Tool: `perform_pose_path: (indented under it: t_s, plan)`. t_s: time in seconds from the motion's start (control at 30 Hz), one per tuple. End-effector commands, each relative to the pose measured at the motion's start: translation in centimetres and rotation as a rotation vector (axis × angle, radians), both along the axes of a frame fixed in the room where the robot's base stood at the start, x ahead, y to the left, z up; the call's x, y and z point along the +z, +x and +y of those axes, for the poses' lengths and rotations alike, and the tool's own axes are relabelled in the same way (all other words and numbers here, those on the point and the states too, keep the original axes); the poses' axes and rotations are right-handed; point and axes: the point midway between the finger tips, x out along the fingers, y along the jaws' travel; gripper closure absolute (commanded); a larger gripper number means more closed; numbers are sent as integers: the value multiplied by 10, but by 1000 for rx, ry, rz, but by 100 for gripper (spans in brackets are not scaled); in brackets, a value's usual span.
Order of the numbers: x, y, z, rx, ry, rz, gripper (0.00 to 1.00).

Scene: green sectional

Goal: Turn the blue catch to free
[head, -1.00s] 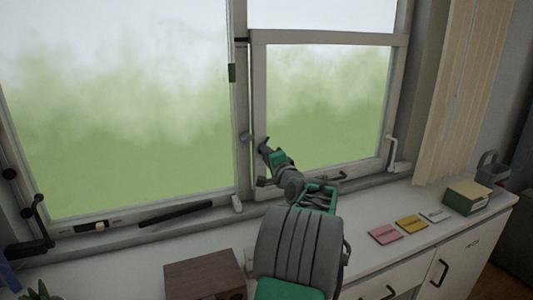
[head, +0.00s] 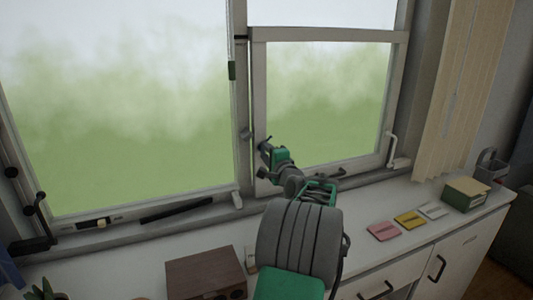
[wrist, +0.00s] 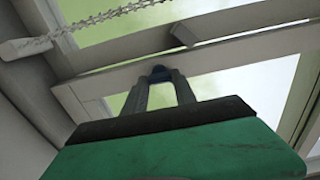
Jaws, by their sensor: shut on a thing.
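The blue catch (wrist: 160,72) shows in the wrist view as a small dark blue piece between my fingertips, against the pale window frame. My gripper (wrist: 160,80) is shut on it. In the head view my gripper (head: 265,144) reaches to the left upright of the right-hand sash (head: 258,110), low on the window. The catch itself cannot be made out there. Most of it is covered by my fingers, so I cannot tell its angle.
A white sill counter (head: 360,205) runs below the window. On it are a brown wooden box (head: 205,272), pink (head: 383,231) and yellow (head: 410,220) pads, and a green box (head: 466,194). A white handle (head: 392,150) is on the sash's right side. A bead chain (wrist: 110,15) hangs near my wrist.

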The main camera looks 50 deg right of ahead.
Motion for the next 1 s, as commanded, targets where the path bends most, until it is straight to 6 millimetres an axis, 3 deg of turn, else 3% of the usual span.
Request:
perform_pose_path:
  t_s: [0.27, 0.57, 0.9, 1.0]
  plan:
    - [0, 0, 0, 0, 1, 1, 46]
    - [-1, -4, 2, -1, 0, 0, 45]
    - [-2, -58, 33, -2, -1, 1, 45]
    - [-1, -66, 38, -2, 0, 0, 45]
